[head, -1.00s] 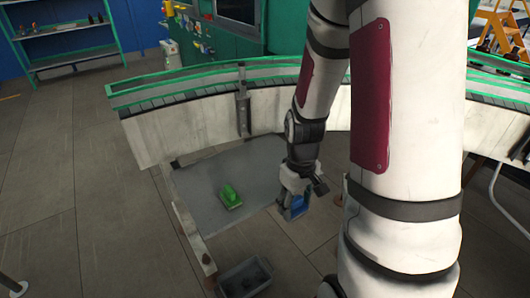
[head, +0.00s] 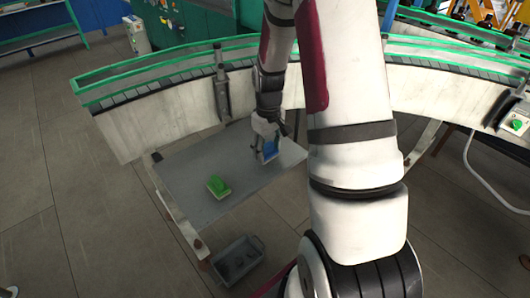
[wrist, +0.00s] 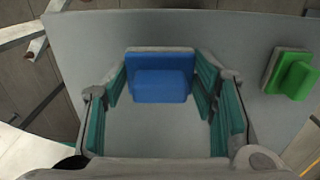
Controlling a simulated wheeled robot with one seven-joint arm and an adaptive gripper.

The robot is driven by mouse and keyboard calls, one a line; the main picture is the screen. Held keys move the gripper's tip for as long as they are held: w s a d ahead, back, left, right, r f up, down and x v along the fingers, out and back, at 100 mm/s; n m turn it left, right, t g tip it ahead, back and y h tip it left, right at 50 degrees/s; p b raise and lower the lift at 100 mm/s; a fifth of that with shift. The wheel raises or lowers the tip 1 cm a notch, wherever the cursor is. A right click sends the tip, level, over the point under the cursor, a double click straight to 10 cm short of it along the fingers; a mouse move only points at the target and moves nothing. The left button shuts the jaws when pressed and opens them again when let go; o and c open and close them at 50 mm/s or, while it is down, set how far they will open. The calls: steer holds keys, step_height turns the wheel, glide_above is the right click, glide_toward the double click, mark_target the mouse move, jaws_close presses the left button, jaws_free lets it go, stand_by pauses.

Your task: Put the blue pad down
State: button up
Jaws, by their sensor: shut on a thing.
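The blue pad (head: 269,151) is between the fingers of my gripper (head: 268,138), over the right part of the grey table (head: 180,168). In the wrist view, the blue pad (wrist: 160,82) sits between the teal finger pads of my gripper (wrist: 160,92), which is shut on it. The grey tabletop (wrist: 85,45) lies beneath it. I cannot tell whether the pad's underside touches the table. My fingers hide part of it in the head view.
A green pad (head: 218,186) with a raised grip stands on the table to the left of the blue pad. A grey bin (head: 238,258) is on the floor in front of the table. A curved conveyor (head: 165,125) runs behind. Much of the tabletop is bare.

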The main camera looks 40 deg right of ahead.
steer(key=shift+w+d+f, duration=0.15)
steer(key=shift+w, duration=0.35)
steer(key=shift+w+d+f, duration=0.1)
steer(key=shift+w+d, duration=0.05)
steer(key=shift+w, duration=0.35)
steer(key=shift+f, duration=1.6)
steer(key=shift+f, duration=0.2)
steer(key=o, duration=1.1)
steer(key=shift+r, duration=0.1)
